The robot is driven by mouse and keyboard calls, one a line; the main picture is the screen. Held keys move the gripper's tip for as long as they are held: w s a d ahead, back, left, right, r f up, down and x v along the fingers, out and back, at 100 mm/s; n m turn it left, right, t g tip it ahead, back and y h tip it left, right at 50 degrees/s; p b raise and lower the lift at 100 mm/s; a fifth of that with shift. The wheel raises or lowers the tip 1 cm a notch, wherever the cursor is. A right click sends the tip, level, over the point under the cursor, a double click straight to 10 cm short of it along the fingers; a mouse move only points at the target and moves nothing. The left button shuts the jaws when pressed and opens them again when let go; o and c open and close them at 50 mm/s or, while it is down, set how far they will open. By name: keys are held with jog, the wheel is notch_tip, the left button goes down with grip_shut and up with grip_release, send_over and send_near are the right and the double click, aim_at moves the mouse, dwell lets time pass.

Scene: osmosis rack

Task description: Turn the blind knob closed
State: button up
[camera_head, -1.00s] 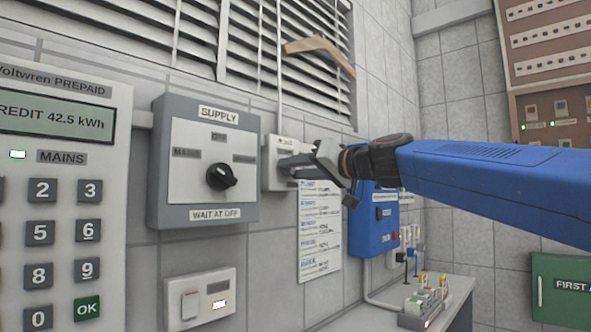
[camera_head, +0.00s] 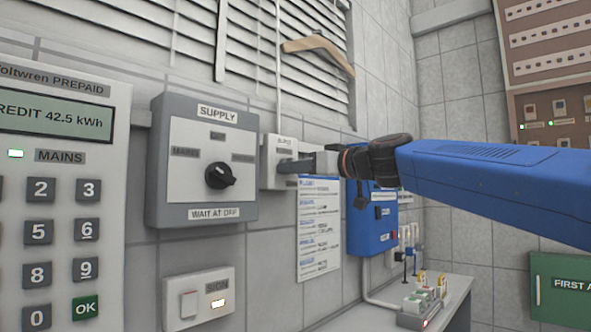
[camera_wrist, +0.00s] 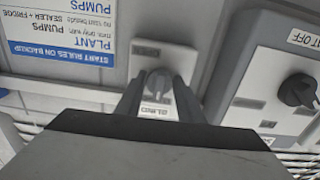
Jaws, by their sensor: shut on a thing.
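The blind box (camera_head: 270,158) is a small white box on the wall below the slatted blind, right of the grey supply switch. Its knob (camera_wrist: 157,84) shows in the wrist view as a grey knob between my two fingers. My gripper (camera_head: 290,166) reaches the box from the right in the head view, and it also shows in the wrist view (camera_wrist: 157,92). It is shut on the knob. In the head view the fingers hide the knob. The slatted blind (camera_head: 240,45) above has its slats tilted, with dark gaps between them.
The grey supply switch box (camera_head: 203,160) with a black knob stands close on the left. A printed rules sheet (camera_head: 319,230) hangs just below and right. A blue box (camera_head: 372,225) is on the wall behind my wrist. A wooden hanger-like piece (camera_head: 318,50) crosses the blind.

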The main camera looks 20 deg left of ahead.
jog(key=shift+f, duration=0.1)
jog(key=o, duration=1.1)
jog(key=shift+c, duration=0.2)
jog(key=v, duration=1.7)
jog(key=shift+d, duration=0.2)
jog(key=shift+s, duration=0.15)
